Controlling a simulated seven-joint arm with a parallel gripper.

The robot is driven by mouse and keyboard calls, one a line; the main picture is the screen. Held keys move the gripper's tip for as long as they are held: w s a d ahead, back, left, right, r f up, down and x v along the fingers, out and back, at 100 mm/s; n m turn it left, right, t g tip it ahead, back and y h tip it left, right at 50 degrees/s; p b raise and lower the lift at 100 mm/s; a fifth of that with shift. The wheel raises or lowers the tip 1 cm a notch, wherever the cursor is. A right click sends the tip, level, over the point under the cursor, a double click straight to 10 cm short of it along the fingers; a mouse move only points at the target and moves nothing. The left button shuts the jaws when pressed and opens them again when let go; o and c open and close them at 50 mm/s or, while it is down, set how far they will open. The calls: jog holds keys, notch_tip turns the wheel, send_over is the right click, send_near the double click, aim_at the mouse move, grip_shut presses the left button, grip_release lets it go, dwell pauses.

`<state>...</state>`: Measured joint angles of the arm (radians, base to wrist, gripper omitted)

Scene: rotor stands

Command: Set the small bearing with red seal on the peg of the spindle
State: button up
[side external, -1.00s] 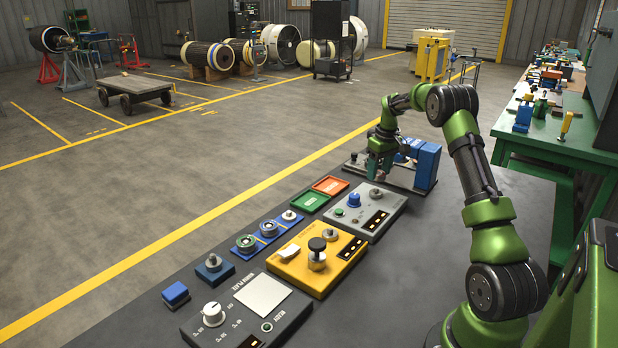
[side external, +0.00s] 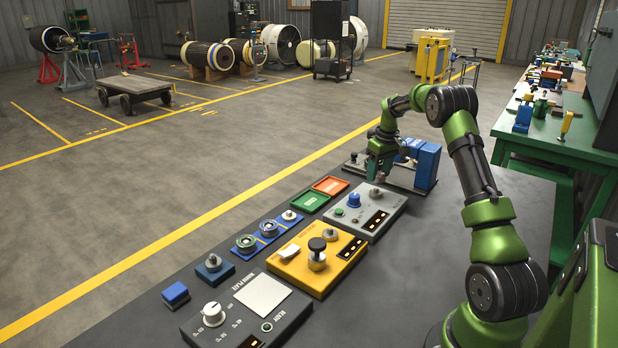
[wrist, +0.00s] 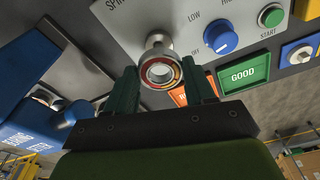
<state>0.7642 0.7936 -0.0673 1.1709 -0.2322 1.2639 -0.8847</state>
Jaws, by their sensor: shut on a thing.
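The small bearing with red seal (wrist: 160,72) is a metal ring with a red and yellow face, pinched between the two fingertips of my gripper (wrist: 161,80). In the side view my gripper (side external: 379,180) is low over the far grey panel, and the bearing is too small to make out. The spindle (side external: 376,194) stands on that panel just below the fingers. In the wrist view the silver spindle (wrist: 157,40) shows directly beyond the bearing and overlaps it. I cannot tell whether the ring is around the peg or just above it.
The grey panel (side external: 393,214) carries a blue dial (wrist: 220,37) and a green start button (wrist: 271,17). A green GOOD tray (wrist: 243,74) and an orange tray (side external: 330,186) lie beside it. A blue holder (side external: 268,232) bears other ring parts. A blue block (side external: 427,165) stands behind my gripper.

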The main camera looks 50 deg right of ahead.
jog(key=shift+f, duration=0.15)
jog(key=shift+f, duration=0.6)
jog(key=shift+f, duration=1.35)
dwell(1.4)
jog(key=o, duration=1.5)
notch_tip(320, 180, up, 8)
dwell(0.9)
